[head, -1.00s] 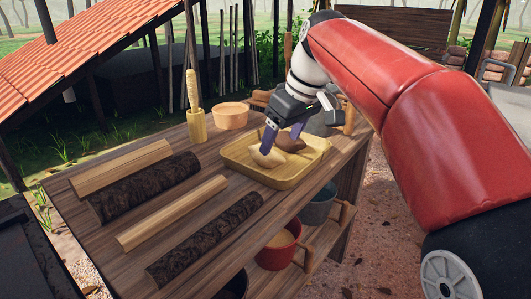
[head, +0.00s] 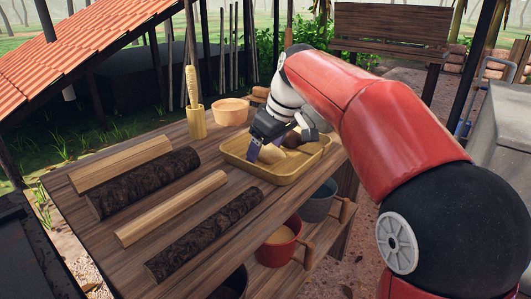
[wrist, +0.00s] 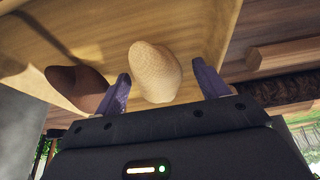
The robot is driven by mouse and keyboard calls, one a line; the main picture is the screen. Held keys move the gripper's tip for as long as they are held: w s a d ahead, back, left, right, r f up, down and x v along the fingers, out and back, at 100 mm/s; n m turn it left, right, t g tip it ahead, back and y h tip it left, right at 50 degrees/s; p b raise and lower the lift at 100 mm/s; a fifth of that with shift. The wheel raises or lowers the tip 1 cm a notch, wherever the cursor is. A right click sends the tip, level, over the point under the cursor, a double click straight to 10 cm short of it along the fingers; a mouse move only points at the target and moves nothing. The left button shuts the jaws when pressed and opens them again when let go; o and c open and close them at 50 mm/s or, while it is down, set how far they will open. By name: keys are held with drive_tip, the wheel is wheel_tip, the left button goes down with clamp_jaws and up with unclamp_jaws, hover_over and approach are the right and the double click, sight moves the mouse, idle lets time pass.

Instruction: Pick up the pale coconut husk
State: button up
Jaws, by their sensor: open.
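The pale coconut husk (wrist: 155,72) lies in the shallow wooden tray on the table, and it shows in the head view (head: 271,155) beside my fingers. My gripper (wrist: 161,68) is open, with one purple finger on each side of the pale husk in the wrist view. Contact cannot be told. In the head view my gripper (head: 261,150) is low over the tray's left part and partly hides the husk. A dark brown husk (wrist: 75,86) lies in the tray beside the pale one, just outside one finger.
The tray (head: 291,178) has a low raised rim. Split logs and a bark-covered log (head: 205,236) lie to its left on the table. A wooden bowl (head: 231,111) and a wooden cup with a stick (head: 197,122) stand behind. Pots (head: 280,244) sit on the lower shelf.

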drive_tip(key=shift+c, duration=0.3)
drive_tip(key=c, duration=1)
